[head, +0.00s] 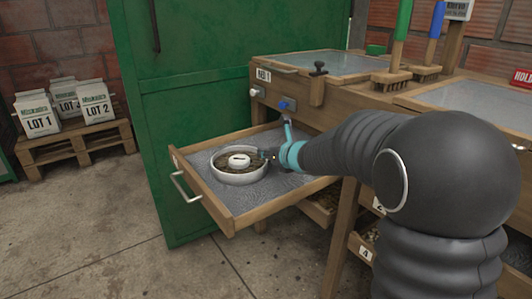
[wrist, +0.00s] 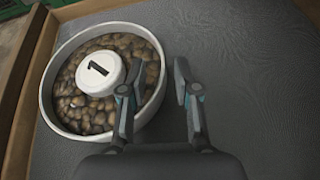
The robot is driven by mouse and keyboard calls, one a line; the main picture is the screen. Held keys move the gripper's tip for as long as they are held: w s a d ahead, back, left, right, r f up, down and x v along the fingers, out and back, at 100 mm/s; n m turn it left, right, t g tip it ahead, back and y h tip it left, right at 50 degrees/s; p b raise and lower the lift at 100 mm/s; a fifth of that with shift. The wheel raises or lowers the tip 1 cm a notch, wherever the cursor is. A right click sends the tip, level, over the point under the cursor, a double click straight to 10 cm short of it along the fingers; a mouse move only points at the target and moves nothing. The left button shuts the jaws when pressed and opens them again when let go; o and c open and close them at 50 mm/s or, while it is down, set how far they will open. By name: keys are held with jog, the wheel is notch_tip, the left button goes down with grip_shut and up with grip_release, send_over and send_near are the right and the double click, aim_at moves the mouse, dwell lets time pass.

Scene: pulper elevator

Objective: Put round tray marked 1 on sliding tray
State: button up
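The round tray marked 1 (head: 240,177) is a white round pan filled with brown beans, with a white knob bearing a "1" in its middle. It rests on the sliding tray (head: 285,192), a pulled-out wooden drawer with a grey mesh-like floor and a metal handle. The round tray also shows in the wrist view (wrist: 52,100), near the drawer's left wooden side. My gripper (head: 268,155) is at the round tray's right edge.
A green metal door (head: 190,100) stands left of the drawer. The wooden bench (head: 310,85) with brushes is behind and right. White bags (head: 95,102) sit on a pallet at far left. The drawer floor right of the pan is bare.

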jog(key=p+v, duration=0.1)
jog(key=v, duration=0.9)
jog(key=s+d+r+m+h, duration=0.3)
jog(key=s+d+m+h, duration=0.8)
jog(key=m, duration=1.3)
jog(key=s+a+f+m+g+y, duration=0.1)
jog(key=s+f+m+g+y, duration=0.1)
jog(key=s+m, duration=0.6)
jog(key=s+a+f+m+g+y, duration=0.1)
jog(key=s+f+m+g, duration=0.3)
jog(key=s+m, duration=0.4)
jog(key=s+f+y, duration=0.1)
jog(key=s, duration=0.5)
jog(key=shift+f+m+y, duration=0.3)
jog(key=shift+f+y, duration=0.05)
jog(key=shift+y, duration=0.05)
jog(key=shift+s+a, duration=0.1)
jog(key=shift+s, duration=0.05)
notch_tip(320, 180, up, 3)
jog(key=p, duration=0.2)
jog(key=shift+f+p, duration=0.15)
jog(key=shift+p, duration=0.15)
